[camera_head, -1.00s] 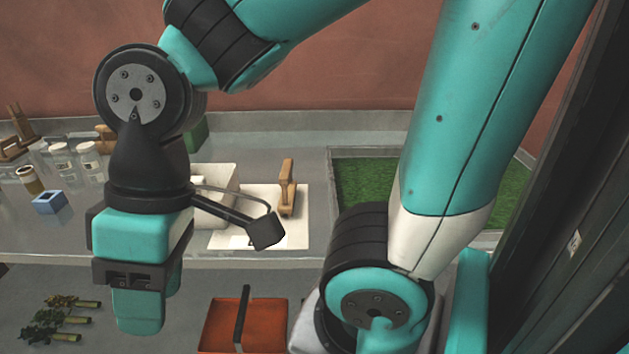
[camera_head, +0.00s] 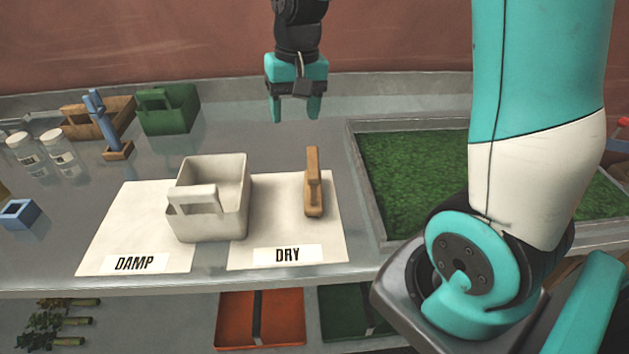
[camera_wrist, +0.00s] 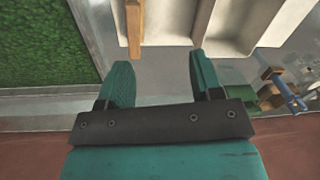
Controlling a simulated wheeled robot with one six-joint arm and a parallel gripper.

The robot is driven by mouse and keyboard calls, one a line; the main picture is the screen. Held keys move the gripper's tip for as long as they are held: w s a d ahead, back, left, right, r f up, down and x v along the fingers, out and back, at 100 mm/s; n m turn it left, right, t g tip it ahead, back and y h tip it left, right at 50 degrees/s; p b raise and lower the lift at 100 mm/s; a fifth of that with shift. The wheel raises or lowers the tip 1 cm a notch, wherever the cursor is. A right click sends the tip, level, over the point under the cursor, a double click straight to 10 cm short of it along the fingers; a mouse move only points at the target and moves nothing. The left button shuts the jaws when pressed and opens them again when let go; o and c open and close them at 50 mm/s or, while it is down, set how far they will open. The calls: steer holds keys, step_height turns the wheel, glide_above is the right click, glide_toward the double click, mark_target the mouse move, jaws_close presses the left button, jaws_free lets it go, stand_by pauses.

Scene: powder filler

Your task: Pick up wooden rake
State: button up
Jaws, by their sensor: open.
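The wooden rake (camera_head: 313,180) is a light brown piece standing on the white mat marked DRY (camera_head: 287,254), right of the cream caddy (camera_head: 213,205). In the wrist view the rake (camera_wrist: 134,28) shows at the top, ahead of the fingers and a little left of the gap's middle. My gripper (camera_head: 294,108) is open and empty. In the head view it hangs fingers down above the back part of the bench, behind the rake and apart from it. Both fingers of my gripper (camera_wrist: 158,66) show in the wrist view with nothing between them.
A green grass tray (camera_head: 415,180) lies right of the mats. The DAMP mat (camera_head: 135,262) is at left. A blue-handled tool (camera_head: 100,120), a green caddy (camera_head: 167,108) and jars (camera_head: 58,147) stand at back left. Red (camera_head: 240,325) and green trays sit below the bench.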

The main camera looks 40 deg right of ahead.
mark_target(313, 160)
steer(key=w+d+f+m, duration=0.3)
steer(key=d, duration=0.4)
steer(key=shift+h, duration=0.4)
step_height(313, 160, down, 11)
steer(key=p, duration=0.3)
steer(key=shift+s+r+p, duration=0.1)
steer(key=shift+r+p, duration=0.1)
steer(key=shift+p, duration=0.1)
steer(key=shift+s+a+f+p, duration=0.15)
steer(key=shift+f+p, duration=0.55)
steer(key=shift+f, duration=0.75)
steer(key=shift+w+a+f+p, duration=0.15)
steer(key=shift+f+p, duration=0.55)
steer(key=shift+f, duration=0.7)
jaws_close()
